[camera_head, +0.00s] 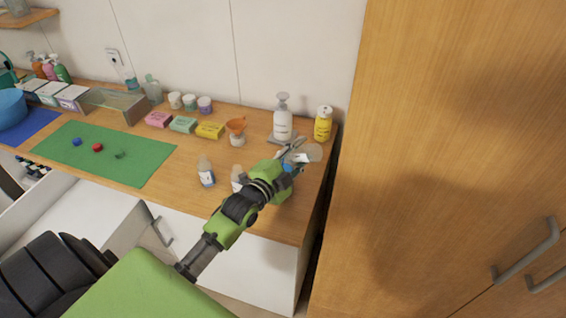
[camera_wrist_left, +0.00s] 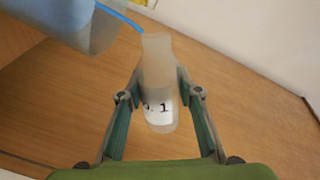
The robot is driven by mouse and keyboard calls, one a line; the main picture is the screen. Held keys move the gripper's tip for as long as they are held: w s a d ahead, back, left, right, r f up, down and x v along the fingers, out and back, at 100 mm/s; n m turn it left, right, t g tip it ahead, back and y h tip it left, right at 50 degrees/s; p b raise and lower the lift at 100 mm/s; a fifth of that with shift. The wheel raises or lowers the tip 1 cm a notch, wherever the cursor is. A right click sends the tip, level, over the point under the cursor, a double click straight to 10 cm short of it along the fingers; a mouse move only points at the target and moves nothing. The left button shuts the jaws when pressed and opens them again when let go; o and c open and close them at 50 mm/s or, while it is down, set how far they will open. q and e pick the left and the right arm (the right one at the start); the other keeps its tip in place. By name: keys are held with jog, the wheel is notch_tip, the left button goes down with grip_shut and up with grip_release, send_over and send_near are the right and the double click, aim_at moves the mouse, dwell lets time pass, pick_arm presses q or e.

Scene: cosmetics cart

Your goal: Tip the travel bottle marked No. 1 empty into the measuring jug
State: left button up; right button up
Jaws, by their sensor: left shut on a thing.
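My left gripper (camera_head: 292,158) reaches over the right end of the counter and is shut on the travel bottle marked No. 1. In the left wrist view that frosted bottle (camera_wrist_left: 158,85) sits between the two fingers (camera_wrist_left: 158,105), its white label partly showing "o. 1". Its uncapped-looking neck points away from the palm. The translucent measuring jug (camera_wrist_left: 75,22), with a curved blue strip, is just beyond the bottle's neck at upper left. In the head view the gripper hides most of this; I cannot see liquid flowing. My right gripper is out of view.
Two small labelled bottles (camera_head: 206,172) stand left of my gripper, one partly behind my arm. A white pump bottle (camera_head: 283,122) and a yellow bottle (camera_head: 323,124) stand behind. The green mat (camera_head: 140,165) holds small caps. A tall wooden cabinet (camera_head: 450,130) bounds the right.

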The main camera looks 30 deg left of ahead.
pick_arm(q)
jog(key=shift+a+r+n, duration=0.1)
jog(key=shift+r+n, duration=0.05)
jog(key=shift+n, duration=0.25)
jog(key=shift+r, duration=0.1)
